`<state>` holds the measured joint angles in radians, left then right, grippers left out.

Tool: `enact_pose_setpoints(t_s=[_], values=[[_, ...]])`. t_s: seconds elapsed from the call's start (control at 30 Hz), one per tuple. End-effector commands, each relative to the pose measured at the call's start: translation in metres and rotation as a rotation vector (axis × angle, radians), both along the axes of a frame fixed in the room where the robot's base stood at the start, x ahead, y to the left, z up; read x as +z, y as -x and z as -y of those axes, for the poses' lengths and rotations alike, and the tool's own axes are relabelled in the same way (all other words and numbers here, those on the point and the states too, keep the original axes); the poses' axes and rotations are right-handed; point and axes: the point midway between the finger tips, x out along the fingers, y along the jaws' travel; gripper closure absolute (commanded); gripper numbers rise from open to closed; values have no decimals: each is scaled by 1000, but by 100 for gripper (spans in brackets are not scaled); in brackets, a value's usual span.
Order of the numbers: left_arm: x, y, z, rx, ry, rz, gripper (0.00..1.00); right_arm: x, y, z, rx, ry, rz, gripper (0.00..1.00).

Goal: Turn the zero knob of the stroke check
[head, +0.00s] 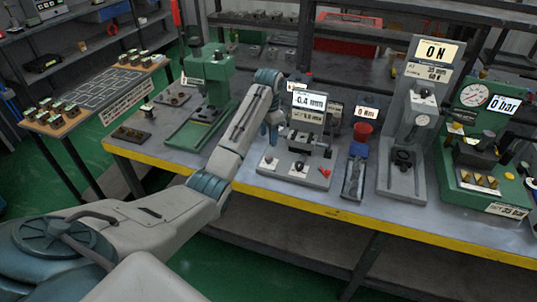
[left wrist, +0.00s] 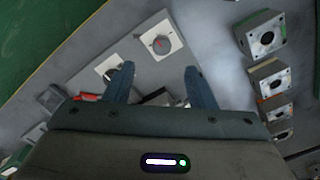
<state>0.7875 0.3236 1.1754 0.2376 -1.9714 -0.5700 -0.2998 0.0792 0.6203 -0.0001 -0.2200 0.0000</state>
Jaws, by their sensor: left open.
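The stroke check (head: 309,101) is a grey stand on the bench, its display reading about -0.4 mm. Two small knobs on white plates sit on its front base: a left one (head: 269,160) and a right one (head: 298,168). I cannot read which is the zero knob. In the left wrist view, a knob with a red mark (left wrist: 160,44) lies beyond the gap between the fingertips, and a dark knob (left wrist: 113,72) is partly hidden by the left finger. My left gripper (head: 271,138) is open and empty, above the base. My right gripper is out of view.
A red part (head: 325,172) sits at the base's right corner. A red cup-like part (head: 362,131), a grey press (head: 408,150) and a green gauge station (head: 480,160) stand to the right. A green press (head: 207,90) stands left. Metal blocks with round holes (left wrist: 265,38) show in the wrist view.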

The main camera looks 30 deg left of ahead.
Motion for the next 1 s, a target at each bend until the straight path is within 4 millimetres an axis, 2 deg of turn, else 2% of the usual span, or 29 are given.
enact_pose_setpoints(t_s=[0.07,0.17,0.27,0.7,0.83,1.0], values=[[7,-4,-3,-3,8,-5,50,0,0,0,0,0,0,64],[6,-5,-4,-5,11,-9,50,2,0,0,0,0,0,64],[-5,-5,-3,-5,11,-11,50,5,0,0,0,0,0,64],[-82,-5,-3,-5,10,-9,50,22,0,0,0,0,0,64],[-94,-5,-3,-5,10,-8,50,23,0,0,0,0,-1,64],[-98,-5,-3,-5,9,-5,50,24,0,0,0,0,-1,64]])
